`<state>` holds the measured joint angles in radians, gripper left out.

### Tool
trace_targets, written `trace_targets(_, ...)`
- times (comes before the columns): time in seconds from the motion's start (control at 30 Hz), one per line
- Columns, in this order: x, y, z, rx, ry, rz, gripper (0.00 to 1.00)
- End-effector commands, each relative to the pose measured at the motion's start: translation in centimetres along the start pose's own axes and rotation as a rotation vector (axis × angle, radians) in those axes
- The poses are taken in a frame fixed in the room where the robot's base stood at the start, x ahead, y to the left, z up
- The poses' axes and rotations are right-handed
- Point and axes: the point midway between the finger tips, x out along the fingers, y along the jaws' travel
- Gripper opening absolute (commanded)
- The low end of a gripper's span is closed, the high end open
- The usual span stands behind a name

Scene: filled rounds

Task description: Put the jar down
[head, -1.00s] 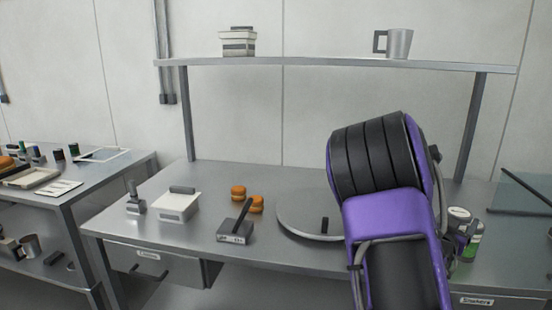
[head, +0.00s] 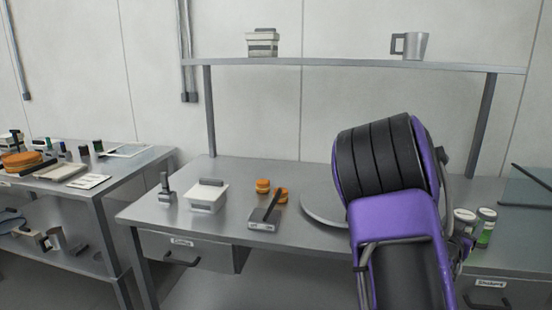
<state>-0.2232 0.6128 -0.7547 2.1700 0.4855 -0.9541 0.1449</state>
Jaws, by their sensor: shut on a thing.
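A jar with a pale lid (head: 464,215) shows at the right, just beside my arm. My gripper (head: 461,241) is mostly hidden behind my purple and black arm; only small dark and purple parts show at this jar. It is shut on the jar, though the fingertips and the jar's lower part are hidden. I cannot tell whether the jar's base touches the table. A second jar with a green label (head: 485,228) stands upright close to its right on the steel table (head: 225,172).
A round grey disc (head: 318,208) lies left of my arm, partly hidden. Further left are a dark-handled tool (head: 263,219), orange rounds (head: 270,191), a white lidded box (head: 206,198) and a small upright tool (head: 166,189). A shelf (head: 340,67) holds a metal mug (head: 414,46).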

Motion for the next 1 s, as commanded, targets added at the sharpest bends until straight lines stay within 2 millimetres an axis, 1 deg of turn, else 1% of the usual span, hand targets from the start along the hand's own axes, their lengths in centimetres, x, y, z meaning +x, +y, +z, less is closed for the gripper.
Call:
trace_targets(0.23,-2.7,-5.1,3.5,-0.001,-0.003,-0.142,0.00)
trace_targets(0.37,-5.2,-8.7,6.0,-0.002,-0.005,-0.254,0.00)
trace_targets(0.47,-8.2,-11.9,8.6,-0.003,-0.007,-0.369,0.00)
trace_targets(0.5,-9.7,-13.3,9.7,-0.002,-0.007,-0.421,0.00)
trace_targets(0.57,-12.1,-15.3,11.3,-0.002,-0.009,-0.501,0.00)
trace_targets(0.6,-13.8,-16.5,12.3,-0.002,-0.009,-0.554,0.00)
trace_targets(0.67,-16.2,-18.0,13.5,-0.001,-0.008,-0.626,0.00)
trace_targets(0.7,-17.7,-18.8,14.3,-0.001,-0.009,-0.669,0.00)
trace_targets(0.8,-21.0,-20.3,15.6,0.000,-0.006,-0.759,0.00)
trace_targets(0.83,-21.8,-20.6,15.8,0.000,-0.005,-0.779,0.00)
trace_targets(0.9,-23.3,-21.2,16.3,0.001,-0.003,-0.819,0.00)
trace_targets(1.0,-24.6,-21.7,16.7,0.002,-0.001,-0.850,0.00)
